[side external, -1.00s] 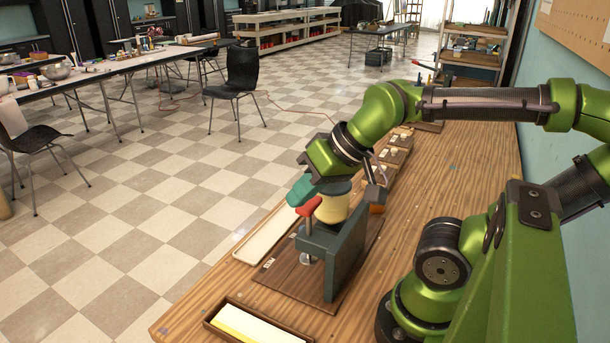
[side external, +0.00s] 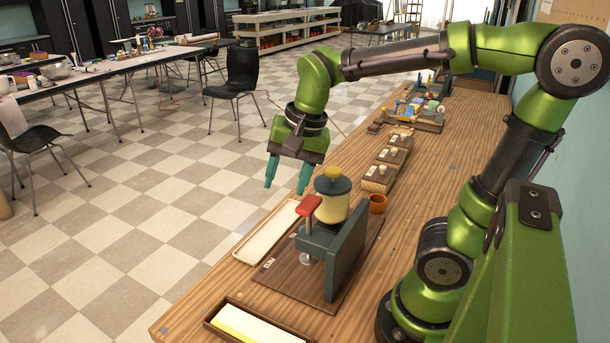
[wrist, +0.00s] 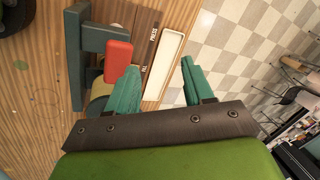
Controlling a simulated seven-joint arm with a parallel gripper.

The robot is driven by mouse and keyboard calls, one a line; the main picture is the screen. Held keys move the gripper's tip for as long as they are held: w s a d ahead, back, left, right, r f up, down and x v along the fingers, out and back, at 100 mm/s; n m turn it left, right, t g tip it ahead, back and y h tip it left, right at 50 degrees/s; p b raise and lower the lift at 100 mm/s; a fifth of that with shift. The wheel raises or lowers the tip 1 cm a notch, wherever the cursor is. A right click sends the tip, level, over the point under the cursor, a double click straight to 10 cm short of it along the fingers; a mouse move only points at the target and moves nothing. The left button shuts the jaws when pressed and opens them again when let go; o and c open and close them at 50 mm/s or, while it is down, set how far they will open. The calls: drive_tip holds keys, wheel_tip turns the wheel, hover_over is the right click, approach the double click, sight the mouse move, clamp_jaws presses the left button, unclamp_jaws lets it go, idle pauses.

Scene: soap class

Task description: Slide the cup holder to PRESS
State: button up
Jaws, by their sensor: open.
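The press station has a dark teal upright frame (side external: 345,255) with a red handle (side external: 309,204). A cream cylinder (side external: 332,208) with a dark top and yellow knob stands beside the handle. The brown base board (side external: 285,284) carries two white labels; in the wrist view the PRESS label (wrist: 154,33) and FILL label (wrist: 143,70) can be read. I cannot clearly make out the cup holder; the frame and cylinder may hide it. My gripper (side external: 287,184) is open and empty, pointing down, above and left of the cylinder. The wrist view shows the gap between its fingers (wrist: 159,76).
A long white tray (side external: 268,231) lies along the table's left edge beside the board. An orange cup (side external: 377,204) stands behind the frame. A box with a yellow-white block (side external: 250,325) is at the front.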

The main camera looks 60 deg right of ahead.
drive_tip(key=w+d+f+m+g+h, duration=0.4)
drive_tip(key=w+d+f+m+g, duration=0.3)
drive_tip(key=m, duration=0.8)
drive_tip(key=shift+t, duration=0.4)
drive_tip(key=x, duration=1)
drive_tip(key=w+d+x, duration=0.1)
drive_tip(key=x, duration=0.4)
drive_tip(key=shift+c, duration=0.3)
clamp_jaws()
drive_tip(key=shift+a, duration=0.1)
